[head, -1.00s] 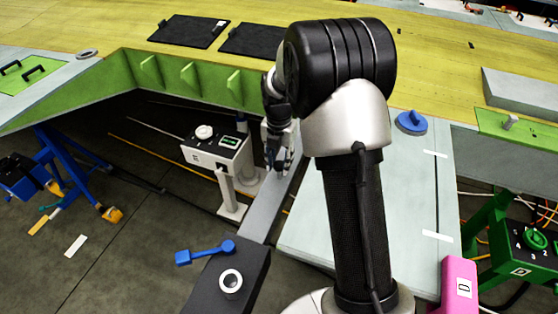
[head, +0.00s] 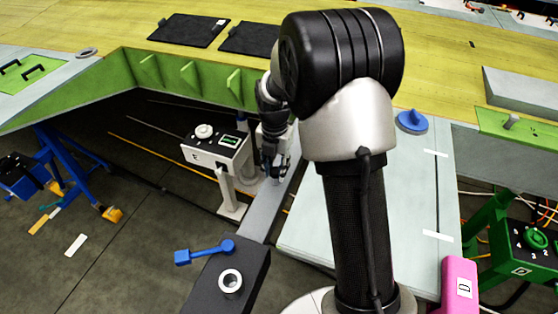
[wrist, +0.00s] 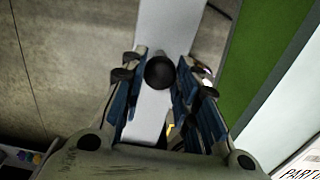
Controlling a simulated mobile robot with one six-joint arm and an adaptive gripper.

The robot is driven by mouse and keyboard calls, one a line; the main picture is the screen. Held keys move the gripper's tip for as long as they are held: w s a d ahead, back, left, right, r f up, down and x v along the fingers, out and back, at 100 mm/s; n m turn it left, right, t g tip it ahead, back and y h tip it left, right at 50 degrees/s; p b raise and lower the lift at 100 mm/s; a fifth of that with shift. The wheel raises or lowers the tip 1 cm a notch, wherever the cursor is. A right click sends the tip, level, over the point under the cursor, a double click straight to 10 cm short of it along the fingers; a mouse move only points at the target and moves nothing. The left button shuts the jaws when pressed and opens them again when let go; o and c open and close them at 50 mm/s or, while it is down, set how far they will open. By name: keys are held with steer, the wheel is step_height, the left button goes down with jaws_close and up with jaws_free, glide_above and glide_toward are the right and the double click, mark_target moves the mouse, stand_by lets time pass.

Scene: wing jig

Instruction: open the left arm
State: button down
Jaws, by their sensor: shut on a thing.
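The left arm (head: 262,217) is a long flat grey bar running from a dark box in front toward the green-edged opening. In the wrist view the pale bar (wrist: 170,25) passes beneath my gripper. A round black knob (wrist: 160,72) stands on it, between my fingertips. My gripper (head: 275,168) is at the far part of the bar, shut on the knob; it also shows in the wrist view (wrist: 158,68). My own arm hides part of the bar's far end in the head view.
The dark box (head: 250,268) carries a blue lever (head: 205,252) and a light ring. A white control box (head: 215,152) on a post stands close left of my gripper. A pale panel (head: 300,232) lies right of the bar. A green wall (head: 190,80) edges the opening behind.

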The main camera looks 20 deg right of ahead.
glide_above(267, 201)
stand_by(0.3)
steer(key=c, duration=1.2)
jaws_free()
steer(key=shift+c, duration=0.2)
steer(key=shift+r, duration=0.1)
step_height(267, 201, up, 12)
